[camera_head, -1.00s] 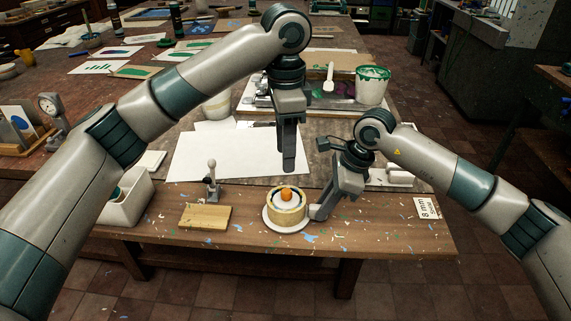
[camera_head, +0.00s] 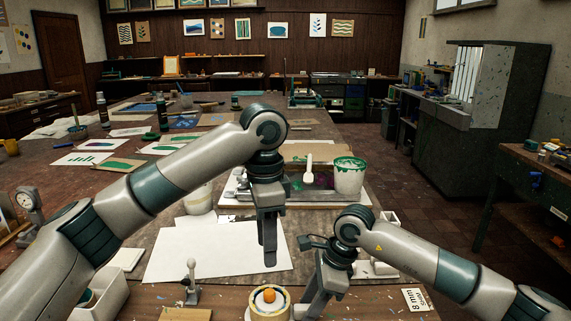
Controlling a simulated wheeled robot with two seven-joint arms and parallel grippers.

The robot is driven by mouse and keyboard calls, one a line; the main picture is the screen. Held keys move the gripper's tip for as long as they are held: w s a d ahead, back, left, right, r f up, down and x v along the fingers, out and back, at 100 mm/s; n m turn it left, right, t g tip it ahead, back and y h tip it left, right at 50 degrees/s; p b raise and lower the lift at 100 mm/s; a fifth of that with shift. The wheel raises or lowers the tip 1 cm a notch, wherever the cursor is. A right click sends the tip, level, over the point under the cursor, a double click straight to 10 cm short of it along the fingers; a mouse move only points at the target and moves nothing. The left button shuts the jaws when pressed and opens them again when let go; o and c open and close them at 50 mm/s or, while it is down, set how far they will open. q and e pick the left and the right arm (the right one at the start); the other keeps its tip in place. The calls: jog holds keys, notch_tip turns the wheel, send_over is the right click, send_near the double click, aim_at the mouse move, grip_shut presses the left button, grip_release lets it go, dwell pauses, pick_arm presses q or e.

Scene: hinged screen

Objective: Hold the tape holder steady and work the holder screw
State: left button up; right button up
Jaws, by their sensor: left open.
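The tape holder (camera_head: 254,307) is a round, pale tan ring at the bottom edge of the head view, and its lower part is cut off by the frame. An orange knob (camera_head: 268,295), seemingly the holder screw, stands up at its middle. My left gripper (camera_head: 270,262) points down behind and above the holder, apart from the knob; it is open and empty. My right gripper (camera_head: 304,309) reaches down close against the holder's right side. Whether its fingers hold the holder cannot be told.
A small lever clamp (camera_head: 192,284) on a wooden block stands left of the holder. A white sheet (camera_head: 195,254) lies behind. A paint bucket (camera_head: 349,178) stands farther back. A white bin (camera_head: 101,298) is at lower left and an 8 mm card (camera_head: 416,299) at right.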

jog(key=shift+r, duration=0.1)
jog(key=v, duration=1.1)
jog(key=shift+d+r, duration=0.15)
jog(key=shift+r, duration=0.2)
